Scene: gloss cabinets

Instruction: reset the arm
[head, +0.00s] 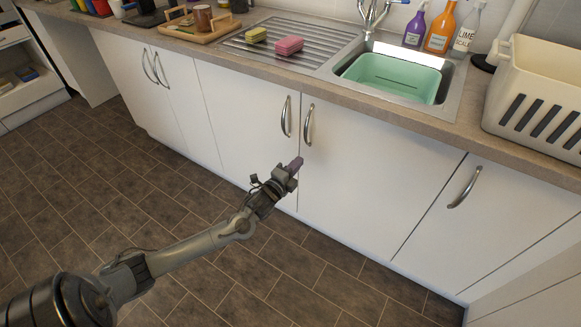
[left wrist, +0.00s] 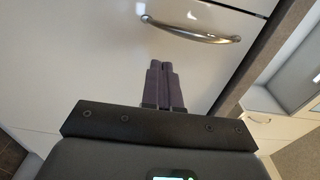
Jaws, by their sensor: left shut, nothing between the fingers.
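My left arm reaches in from the lower left in the head view. Its gripper (head: 297,163) is in front of the white cabinet doors under the sink, a little below their upright metal handles. In the left wrist view the two dark fingers of the left gripper (left wrist: 162,68) lie together, shut and empty. A metal handle (left wrist: 190,33) on a glossy white front shows just beyond the fingertips, apart from them as far as I can tell. My right gripper is in neither view.
The sink cabinet doors (head: 375,175) look shut. The counter (head: 330,82) above holds a sink with a green basin (head: 388,80), a pink sponge (head: 289,45), a yellow sponge (head: 256,35), several bottles and a cream rack (head: 535,85). The tiled floor (head: 110,200) is clear.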

